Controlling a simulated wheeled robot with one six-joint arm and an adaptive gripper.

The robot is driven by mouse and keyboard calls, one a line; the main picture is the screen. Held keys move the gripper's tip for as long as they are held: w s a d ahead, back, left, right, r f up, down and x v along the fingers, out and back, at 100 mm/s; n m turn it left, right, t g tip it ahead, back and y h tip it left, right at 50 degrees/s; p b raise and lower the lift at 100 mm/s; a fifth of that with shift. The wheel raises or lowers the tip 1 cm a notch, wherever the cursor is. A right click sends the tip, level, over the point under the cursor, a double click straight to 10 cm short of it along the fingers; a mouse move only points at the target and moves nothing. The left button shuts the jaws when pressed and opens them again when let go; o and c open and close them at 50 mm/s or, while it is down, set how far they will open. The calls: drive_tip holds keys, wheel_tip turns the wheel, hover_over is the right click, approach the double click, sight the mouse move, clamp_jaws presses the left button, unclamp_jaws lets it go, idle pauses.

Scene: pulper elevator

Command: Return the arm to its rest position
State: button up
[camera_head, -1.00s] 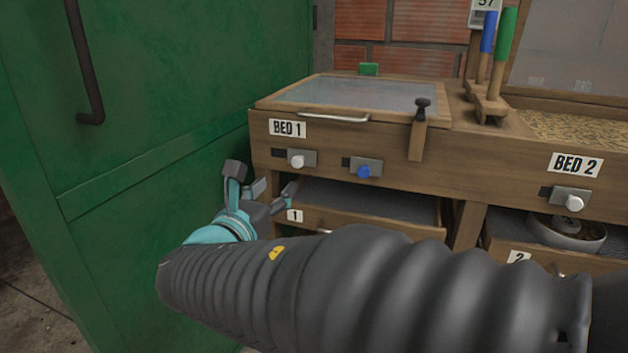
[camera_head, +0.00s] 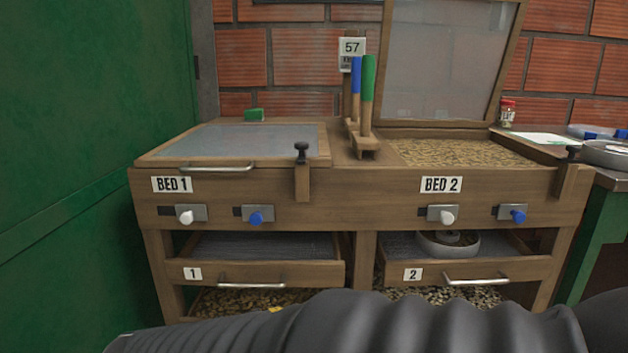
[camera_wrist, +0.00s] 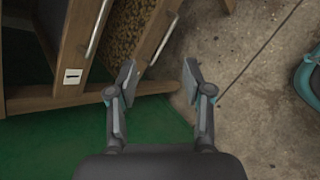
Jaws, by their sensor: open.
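My gripper (camera_wrist: 160,83) shows in the wrist view, open, with nothing between its two fingers. It points down past the drawer fronts toward the concrete floor. In the head view only my dark ribbed arm shows, lying across the bottom of the picture; the gripper itself is out of that view. The drawer marked 1 (camera_head: 230,274) is beside my gripper, and its number plate shows in the wrist view at the left. The fingers look apart from the wood.
The wooden bench holds BED 1 (camera_head: 172,184), under a closed lid (camera_head: 255,139), and BED 2 (camera_head: 441,184), whose lid (camera_head: 450,60) is raised. A green door (camera_head: 80,150) stands close on the left. A round pan (camera_head: 448,246) sits in drawer 2. Concrete floor (camera_wrist: 260,60) is open beside the bench.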

drive_tip(key=s+d+r+m+g+y+p, duration=0.1)
drive_tip(key=s+d+m, duration=0.2)
drive_tip(key=d+m, duration=0.4)
drive_tip(key=s+d+r+m+g+p, duration=0.1)
drive_tip(key=s+d+m, duration=0.3)
drive_tip(key=d+m, duration=0.4)
drive_tip(key=s+d+r+m+g+y+p, duration=0.1)
drive_tip(key=s+d+r+m+g+p, duration=0.1)
drive_tip(key=d+m, duration=0.6)
drive_tip(key=s+d+r, duration=0.1)
drive_tip(key=d, duration=0.5)
drive_tip(key=shift+s+d+r+y, duration=0.15)
drive_tip(key=shift+s+d+y, duration=0.05)
drive_tip(key=shift+s+y, duration=0.1)
